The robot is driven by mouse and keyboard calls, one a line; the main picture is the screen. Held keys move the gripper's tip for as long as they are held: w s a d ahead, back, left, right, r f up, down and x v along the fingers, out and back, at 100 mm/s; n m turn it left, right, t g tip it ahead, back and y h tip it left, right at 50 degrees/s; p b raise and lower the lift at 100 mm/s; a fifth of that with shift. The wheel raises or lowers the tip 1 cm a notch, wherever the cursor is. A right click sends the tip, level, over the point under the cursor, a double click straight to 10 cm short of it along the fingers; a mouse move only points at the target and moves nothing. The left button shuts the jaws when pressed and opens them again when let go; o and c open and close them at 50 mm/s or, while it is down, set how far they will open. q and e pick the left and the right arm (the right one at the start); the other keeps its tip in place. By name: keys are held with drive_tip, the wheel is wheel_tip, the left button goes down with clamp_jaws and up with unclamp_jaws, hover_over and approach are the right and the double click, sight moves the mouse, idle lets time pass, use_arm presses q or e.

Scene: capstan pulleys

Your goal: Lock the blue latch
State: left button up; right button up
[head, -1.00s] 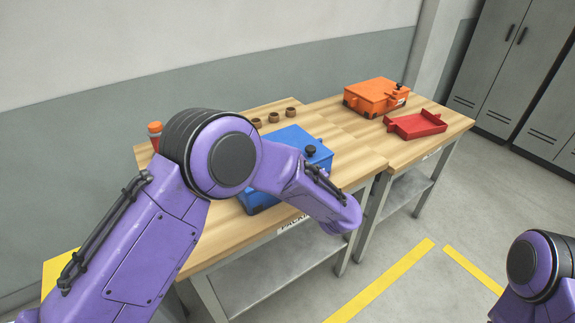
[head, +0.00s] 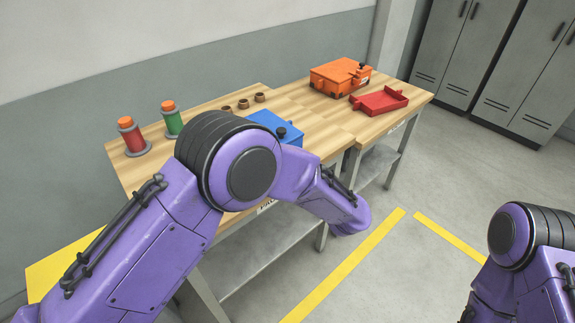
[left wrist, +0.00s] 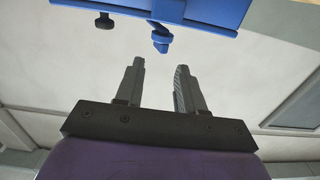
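The blue box (head: 262,121) stands on the wooden workbench, with a black knob (head: 282,132) on it. My left arm hides much of it in the head view. In the left wrist view the blue box (left wrist: 215,12) spans the top edge, with a black knob (left wrist: 104,21) at left. A small blue tab that looks like the latch (left wrist: 160,38) sticks out from its edge. My left gripper (left wrist: 158,75) is open and empty. Its fingertips point at the box, just short of the tab and apart from it. My right gripper is out of view.
Red (head: 132,137) and green (head: 172,119) spools and several brown rings (head: 243,103) stand on the workbench (head: 150,171). An orange box (head: 339,76) and red tray (head: 379,101) stand farther right. Grey lockers (head: 450,50) line the back; the floor at right is clear.

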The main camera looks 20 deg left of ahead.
use_arm(q)
drive_tip(key=w+a+r+n+g+h, duration=0.3)
drive_tip(key=a+r+n+g+h, duration=0.35)
drive_tip(key=n, duration=0.65)
wheel_tip(320, 180, up, 5)
drive_tip(key=w+n+g+h, duration=0.25)
drive_tip(key=n+h, duration=0.65)
drive_tip(key=n, duration=0.9)
drive_tip(key=shift+g+y, duration=0.25)
drive_tip(key=shift+g, duration=0.15)
drive_tip(key=f, duration=0.3)
drive_tip(key=f+p, duration=0.1)
drive_tip(key=f, duration=0.2)
drive_tip(key=f+p, duration=0.1)
drive_tip(key=f, duration=0.2)
drive_tip(key=shift+s+a+f, duration=0.3)
drive_tip(key=shift+s+f, duration=0.1)
clamp_jaws()
